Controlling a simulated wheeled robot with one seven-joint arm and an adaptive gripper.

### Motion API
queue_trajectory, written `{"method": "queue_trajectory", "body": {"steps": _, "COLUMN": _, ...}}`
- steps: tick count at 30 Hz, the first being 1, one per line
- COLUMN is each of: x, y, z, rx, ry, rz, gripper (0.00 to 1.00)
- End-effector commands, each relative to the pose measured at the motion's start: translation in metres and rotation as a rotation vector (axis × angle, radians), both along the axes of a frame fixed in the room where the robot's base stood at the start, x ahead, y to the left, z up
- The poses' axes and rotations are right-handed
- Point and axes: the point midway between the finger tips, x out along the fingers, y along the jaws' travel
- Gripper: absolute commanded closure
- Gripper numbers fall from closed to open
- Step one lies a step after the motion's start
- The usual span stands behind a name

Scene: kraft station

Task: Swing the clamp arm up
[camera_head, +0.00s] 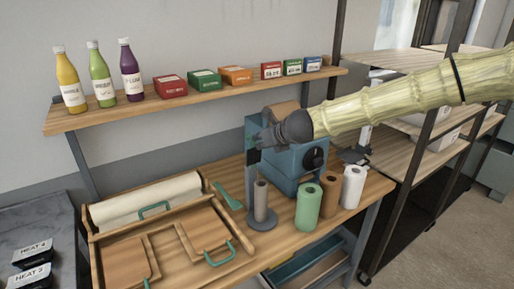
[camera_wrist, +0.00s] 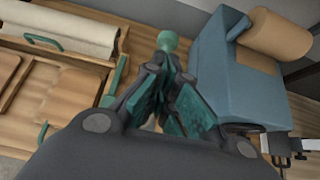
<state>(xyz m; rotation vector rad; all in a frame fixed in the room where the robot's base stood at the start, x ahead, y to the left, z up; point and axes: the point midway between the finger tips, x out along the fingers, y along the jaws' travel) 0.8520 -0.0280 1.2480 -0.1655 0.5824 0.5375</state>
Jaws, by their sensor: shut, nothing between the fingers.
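My gripper (camera_head: 258,141) is in front of the upper left part of the blue machine (camera_head: 296,178). In the wrist view my gripper (camera_wrist: 168,68) is shut, with its fingers together and nothing held. A pale green rounded knob (camera_wrist: 167,41) shows just beyond the fingertips, left of the blue machine (camera_wrist: 215,70). I cannot tell whether it touches the fingers, or whether it belongs to the clamp arm. A dark clamp-like fitting (camera_head: 354,155) stands at the table's back right; its details are too small to read. My gripper hides part of the machine's left side.
A wooden tray (camera_head: 92,240) with a white roll (camera_head: 147,201) and teal-handled boards lies left. A grey stand with a brown tube (camera_head: 261,203) and green (camera_head: 308,207), brown and white rolls stand in front. A shelf (camera_head: 215,96) with bottles and boxes runs behind.

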Motion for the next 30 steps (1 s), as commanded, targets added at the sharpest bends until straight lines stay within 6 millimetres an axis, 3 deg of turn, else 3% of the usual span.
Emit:
{"method": "queue_trajectory", "body": {"steps": 12, "x": 0.011, "y": -0.0005, "z": 0.0043, "rx": 0.0, "ry": 0.0, "rz": -0.009, "gripper": 1.0}}
{"method": "queue_trajectory", "body": {"steps": 30, "x": 0.0045, "y": -0.0035, "z": 0.0022, "rx": 0.001, "ry": 0.001, "rz": -0.006, "gripper": 1.0}}
